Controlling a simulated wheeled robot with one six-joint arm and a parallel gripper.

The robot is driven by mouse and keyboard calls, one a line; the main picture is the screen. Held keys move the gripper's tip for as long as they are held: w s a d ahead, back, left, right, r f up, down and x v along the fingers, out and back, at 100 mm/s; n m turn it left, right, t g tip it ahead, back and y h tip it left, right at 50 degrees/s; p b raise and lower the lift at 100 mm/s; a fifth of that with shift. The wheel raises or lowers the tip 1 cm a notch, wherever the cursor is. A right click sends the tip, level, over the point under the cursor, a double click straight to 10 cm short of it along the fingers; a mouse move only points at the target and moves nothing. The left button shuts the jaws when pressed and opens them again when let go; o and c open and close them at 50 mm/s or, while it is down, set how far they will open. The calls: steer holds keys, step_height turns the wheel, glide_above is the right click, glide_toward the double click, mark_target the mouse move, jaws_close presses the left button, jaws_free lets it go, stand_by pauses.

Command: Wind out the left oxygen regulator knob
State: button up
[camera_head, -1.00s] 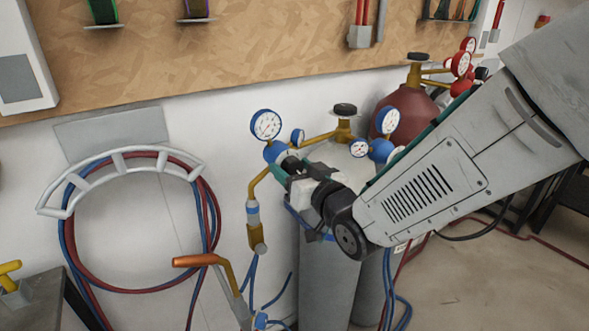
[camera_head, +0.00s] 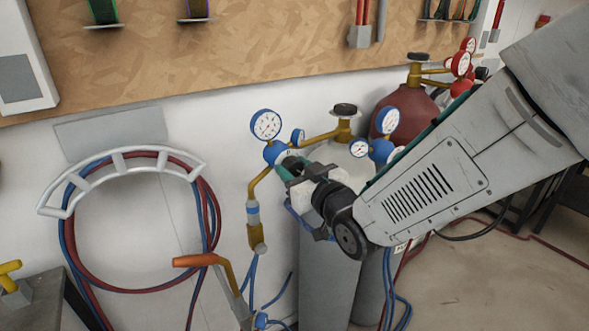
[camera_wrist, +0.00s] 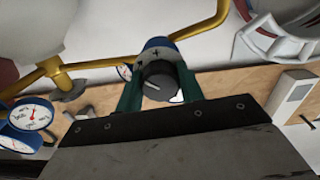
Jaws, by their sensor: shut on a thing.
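The left oxygen regulator (camera_head: 273,152) is blue, with a large round gauge (camera_head: 266,124) and a smaller gauge (camera_head: 298,136), on a brass pipe from the left grey cylinder (camera_head: 327,270). Its dark grey knob (camera_wrist: 160,84) shows end-on in the wrist view, with a white line on its face and a plus mark on the blue collar (camera_wrist: 157,54) behind it. My gripper (camera_wrist: 160,88) has its green fingers on either side of the knob, shut on it. In the head view my gripper (camera_head: 288,168) mostly hides the knob.
A second blue regulator (camera_head: 381,150) sits close on the right, behind my forearm. A dark red cylinder (camera_head: 405,108) stands behind it. Coiled hoses hang on a white rack (camera_head: 120,155) at left. An orange-handled valve (camera_head: 197,260) is below. Open floor lies at right.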

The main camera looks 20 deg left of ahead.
steer(key=n, duration=1.1)
steer(key=shift+n, duration=0.4)
steer(key=n, duration=0.6)
steer(key=shift+r, duration=0.1)
steer(key=n, duration=0.6)
steer(key=o, duration=1)
steer(key=shift+d, duration=0.1)
